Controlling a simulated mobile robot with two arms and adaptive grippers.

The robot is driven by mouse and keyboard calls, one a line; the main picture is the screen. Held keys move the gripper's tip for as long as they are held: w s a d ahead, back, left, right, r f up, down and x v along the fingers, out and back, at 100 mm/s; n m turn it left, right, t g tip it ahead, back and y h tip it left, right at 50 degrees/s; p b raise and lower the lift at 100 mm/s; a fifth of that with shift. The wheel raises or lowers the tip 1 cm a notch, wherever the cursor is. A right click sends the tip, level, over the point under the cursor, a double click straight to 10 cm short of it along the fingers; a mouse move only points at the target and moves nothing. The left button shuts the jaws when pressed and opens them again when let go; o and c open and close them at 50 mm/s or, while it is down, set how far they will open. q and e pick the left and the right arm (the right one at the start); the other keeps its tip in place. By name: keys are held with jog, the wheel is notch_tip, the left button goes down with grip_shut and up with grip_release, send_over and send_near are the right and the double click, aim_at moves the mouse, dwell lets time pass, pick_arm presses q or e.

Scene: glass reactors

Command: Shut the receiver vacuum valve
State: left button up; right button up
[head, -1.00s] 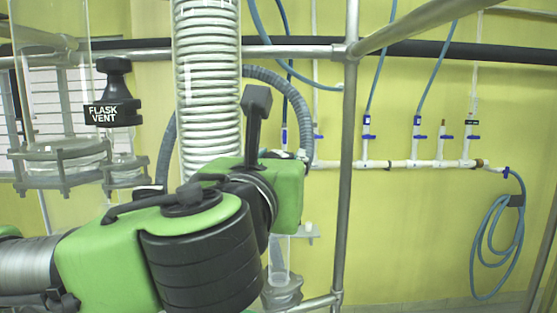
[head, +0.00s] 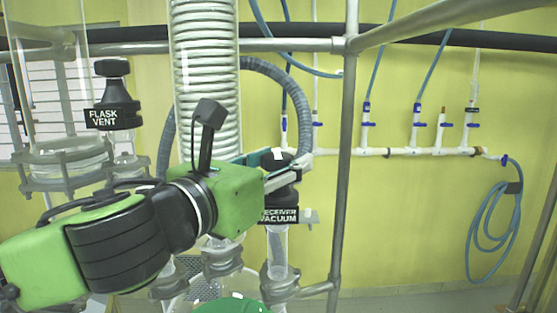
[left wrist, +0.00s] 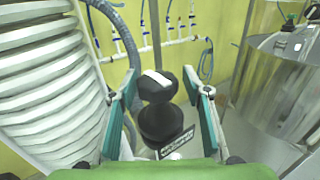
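The receiver vacuum valve (head: 282,197) is black, with a "RECEIVER VACUUM" label, and stands upright on glass right of the coiled column in the head view. In the left wrist view the valve (left wrist: 163,122) is in the middle, its round knob (left wrist: 155,93) on top with a white bar mark. My left gripper (head: 288,163) is at the knob's height. In the left wrist view its green-and-grey fingers (left wrist: 160,82) are open, one on each side of the knob, with gaps visible on both sides. In the head view the fingers partly hide the knob. My right gripper is not in view.
A black flask vent valve (head: 114,112) is at the left. The coiled glass column (head: 205,85) stands close beside my left gripper. A metal frame post (head: 344,180) rises just right of the valve. White piping (head: 400,152) with blue taps runs along the yellow wall.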

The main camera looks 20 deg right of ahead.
pick_arm(q)
jog(key=shift+f+n+t+y+b, duration=0.15)
jog(key=shift+n+t+y+b, duration=0.35)
jog(key=shift+t+y+b, duration=0.15)
jog(key=n+t+y+b, duration=0.1)
jog(key=n+t+y, duration=0.1)
jog(key=y, duration=0.1)
jog(key=shift+n, duration=0.3)
jog(key=n+t+y+b, duration=0.1)
jog(key=n+t+y, duration=0.1)
jog(key=n+y, duration=0.1)
jog(key=shift+y, duration=0.65)
jog(key=shift+w+n+t+y, duration=0.1)
jog(key=shift+n+t+y, duration=0.35)
jog(key=shift+n+y, duration=0.85)
jog(key=shift+m+y, duration=0.3)
jog(key=shift+a, duration=0.2)
jog(key=c, duration=0.9)
jog(key=shift+d, duration=0.1)
